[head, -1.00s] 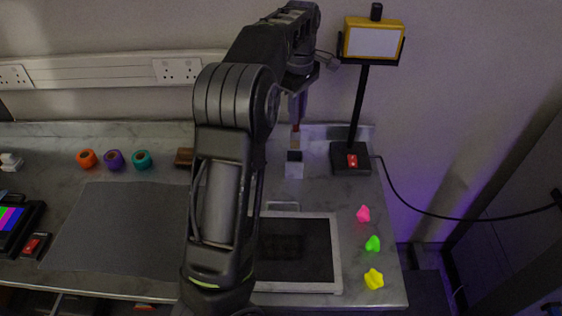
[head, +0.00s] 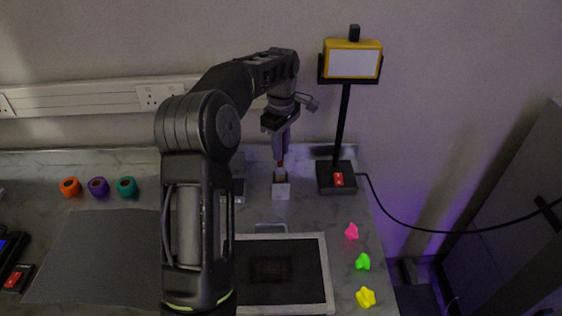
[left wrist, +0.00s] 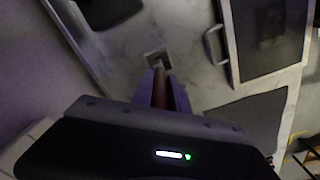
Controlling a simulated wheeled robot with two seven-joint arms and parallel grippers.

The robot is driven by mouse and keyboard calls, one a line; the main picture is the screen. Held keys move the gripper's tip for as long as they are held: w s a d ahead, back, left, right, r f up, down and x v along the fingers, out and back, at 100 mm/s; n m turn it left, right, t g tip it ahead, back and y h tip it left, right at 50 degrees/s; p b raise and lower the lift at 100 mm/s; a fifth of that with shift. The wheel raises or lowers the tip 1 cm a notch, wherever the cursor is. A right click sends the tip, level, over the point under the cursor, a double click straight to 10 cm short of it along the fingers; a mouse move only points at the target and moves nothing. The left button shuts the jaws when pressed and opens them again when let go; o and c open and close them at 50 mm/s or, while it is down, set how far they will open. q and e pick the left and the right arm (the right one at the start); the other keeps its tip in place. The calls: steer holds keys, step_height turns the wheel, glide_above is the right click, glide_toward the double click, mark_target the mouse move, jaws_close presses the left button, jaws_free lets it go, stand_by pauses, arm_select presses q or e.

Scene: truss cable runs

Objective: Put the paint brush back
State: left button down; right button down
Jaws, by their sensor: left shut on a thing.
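My left gripper (head: 281,152) is shut on the paint brush (head: 280,164), which has a reddish handle and points down. In the left wrist view the brush (left wrist: 160,88) shows between the two purple fingers. A small pale square holder (head: 281,191) with a dark opening stands on the worktop right below. The brush's lower end is at the holder's opening; I cannot tell how deep it reaches inside. The holder (left wrist: 158,57) also shows beyond the brush in the left wrist view. My right gripper is not in view.
A lamp (head: 343,120) on a dark base stands just right of the holder, its cable running right. A framed dark panel (head: 328,270) lies in front. Pink, green (head: 363,261) and yellow pieces lie at right. Orange, purple and teal rolls (head: 127,187) stand at left.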

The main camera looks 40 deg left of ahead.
mark_target(281, 166)
arm_select(q)
steer(key=shift+w+f, duration=0.1)
steer(key=shift+f, duration=0.5)
steer(key=shift+f, duration=1.95)
steer(key=c, duration=1.3)
jaws_free()
steer(key=shift+r, duration=3.85)
